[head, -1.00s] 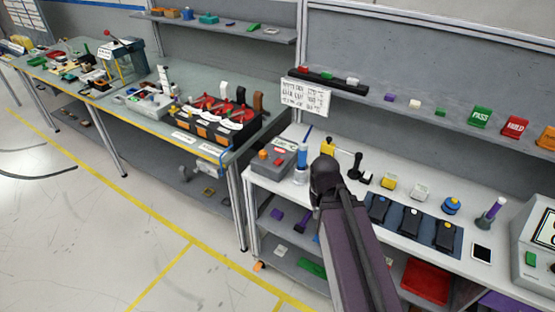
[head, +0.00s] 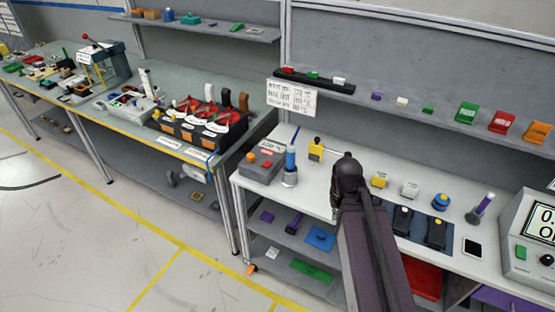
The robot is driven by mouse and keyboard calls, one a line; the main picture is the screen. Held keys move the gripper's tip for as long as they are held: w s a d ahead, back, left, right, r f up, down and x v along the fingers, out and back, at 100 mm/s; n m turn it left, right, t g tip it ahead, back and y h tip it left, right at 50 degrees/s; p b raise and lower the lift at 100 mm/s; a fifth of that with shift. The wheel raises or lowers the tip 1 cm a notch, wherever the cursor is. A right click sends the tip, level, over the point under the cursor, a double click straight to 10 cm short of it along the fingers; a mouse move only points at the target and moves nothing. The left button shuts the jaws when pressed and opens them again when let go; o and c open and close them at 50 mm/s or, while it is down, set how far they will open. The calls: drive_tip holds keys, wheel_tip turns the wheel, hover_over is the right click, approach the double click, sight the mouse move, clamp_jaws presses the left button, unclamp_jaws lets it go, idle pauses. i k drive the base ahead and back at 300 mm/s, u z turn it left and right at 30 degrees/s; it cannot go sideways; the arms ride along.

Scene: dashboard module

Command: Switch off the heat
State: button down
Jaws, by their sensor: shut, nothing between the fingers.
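A grey box (head: 262,162) with a small display, an orange knob and a red control stands at the left end of the white bench. A second grey unit (head: 530,240) with a big display, a green button and a black knob stands at the far right. No label that I can read says which control is for heat. My arm reaches up from the bottom and ends, in this view, at a dark rounded joint over the bench. My gripper does not show; it may be hidden behind that joint.
The white bench (head: 322,200) also holds a blue-topped cylinder (head: 290,165), a yellow block with a lever (head: 316,150), a dark pad with black switches (head: 436,231) and a phone-like slab (head: 473,248). A green bench (head: 120,98) stands at left. The floor at lower left is clear.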

sight(268, 164)
drive_tip(key=z, duration=0.45)
drive_tip(key=k, duration=0.95)
drive_tip(key=u, duration=0.7)
drive_tip(key=i, duration=1)
drive_tip(key=u, duration=0.05)
